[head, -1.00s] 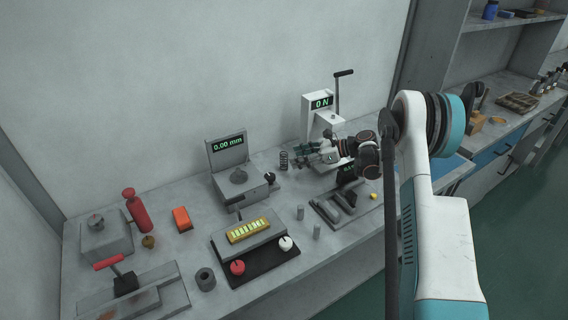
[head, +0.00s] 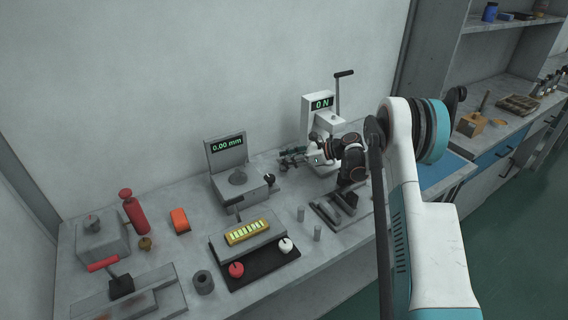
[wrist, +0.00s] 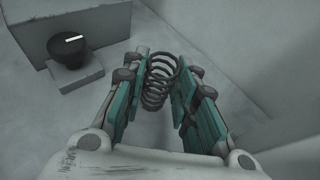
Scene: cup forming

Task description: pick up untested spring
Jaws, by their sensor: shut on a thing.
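The spring (wrist: 159,82) is a dark metal coil between the two teal-padded fingers of my gripper (wrist: 157,100) in the wrist view. My gripper is shut on it, with pads on both sides of the coil. In the head view my gripper (head: 290,157) is low over the bench, between the 0.00 mm gauge and the white 0 N press. The spring is mostly hidden by the fingers there. I cannot tell whether it still touches the bench.
The 0.00 mm gauge (head: 228,152) stands left of my gripper, its dark knob (wrist: 69,46) close by. The white press (head: 318,116) stands right and behind. Two small grey cylinders (head: 317,232) and a black tray with red and white knobs (head: 262,264) are in front.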

